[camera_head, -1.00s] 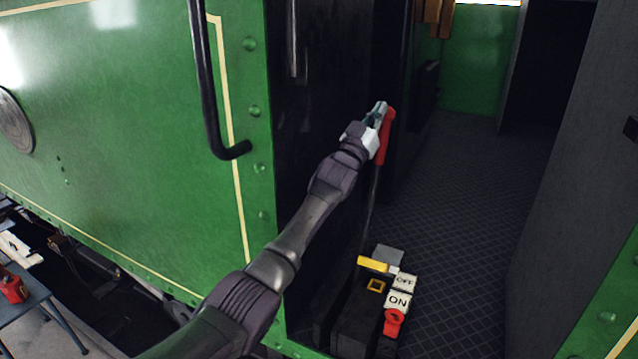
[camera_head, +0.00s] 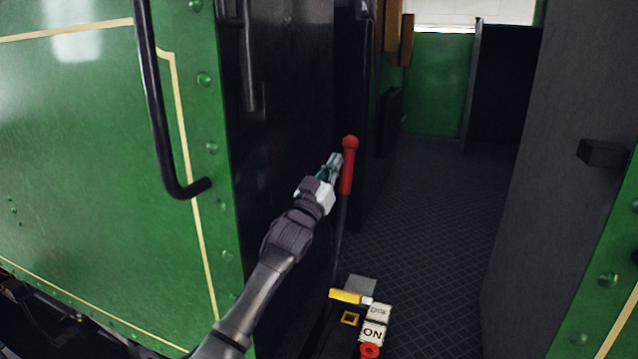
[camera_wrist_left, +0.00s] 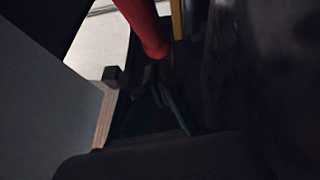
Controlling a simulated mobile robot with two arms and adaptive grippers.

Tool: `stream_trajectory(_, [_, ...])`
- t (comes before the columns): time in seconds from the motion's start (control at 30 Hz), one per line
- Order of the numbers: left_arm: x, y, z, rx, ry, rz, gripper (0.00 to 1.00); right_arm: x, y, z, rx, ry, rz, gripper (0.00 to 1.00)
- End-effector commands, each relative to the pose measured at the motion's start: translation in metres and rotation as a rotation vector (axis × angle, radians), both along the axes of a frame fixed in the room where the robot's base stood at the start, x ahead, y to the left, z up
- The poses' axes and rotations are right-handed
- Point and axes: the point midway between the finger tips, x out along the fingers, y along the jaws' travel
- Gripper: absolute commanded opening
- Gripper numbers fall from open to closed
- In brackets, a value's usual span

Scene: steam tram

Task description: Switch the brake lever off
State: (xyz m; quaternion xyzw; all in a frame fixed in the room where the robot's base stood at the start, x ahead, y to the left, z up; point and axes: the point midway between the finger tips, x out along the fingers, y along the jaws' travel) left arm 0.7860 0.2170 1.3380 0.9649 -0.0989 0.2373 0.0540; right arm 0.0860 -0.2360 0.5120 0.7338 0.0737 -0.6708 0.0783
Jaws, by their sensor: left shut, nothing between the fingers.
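The brake lever (camera_head: 347,168) has a red handle with a round knob on a thin dark shaft. It stands near upright in the cab doorway, beside the dark wall. At its foot are a white ON plate (camera_head: 373,333) and a white OFF plate (camera_head: 379,311). My left gripper (camera_head: 333,165) is shut and empty, just left of the red handle below its knob. I cannot tell whether it touches the handle. In the left wrist view the red handle (camera_wrist_left: 145,25) passes close by the dark, dim fingers (camera_wrist_left: 172,105). My right gripper is out of view.
A black handrail (camera_head: 160,110) is fixed on the green side panel (camera_head: 90,170) at left. A dark grey wall (camera_head: 540,180) stands at right, with a small dark block (camera_head: 602,153) on it. The patterned cab floor (camera_head: 430,210) between is clear.

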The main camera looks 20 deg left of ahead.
Motion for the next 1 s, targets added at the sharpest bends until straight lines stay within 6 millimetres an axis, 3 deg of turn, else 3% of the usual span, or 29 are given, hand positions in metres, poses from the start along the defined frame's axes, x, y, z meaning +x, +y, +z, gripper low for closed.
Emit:
stream_trajectory(0.1, [-0.024, 0.005, -0.009, -0.001, -0.005, 0.0, 0.0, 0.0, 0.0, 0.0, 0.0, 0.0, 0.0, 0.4])
stream_trajectory(0.33, [-0.051, 0.011, -0.017, -0.001, -0.014, 0.001, 0.0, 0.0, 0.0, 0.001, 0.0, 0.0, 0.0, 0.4])
stream_trajectory(0.87, [-0.056, 0.012, -0.018, -0.002, -0.017, 0.001, 0.0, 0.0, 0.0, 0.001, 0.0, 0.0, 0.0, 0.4])
stream_trajectory(1.0, [-0.058, 0.01, -0.03, 0.001, 0.015, 0.006, 0.0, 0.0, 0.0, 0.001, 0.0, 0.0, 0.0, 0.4])
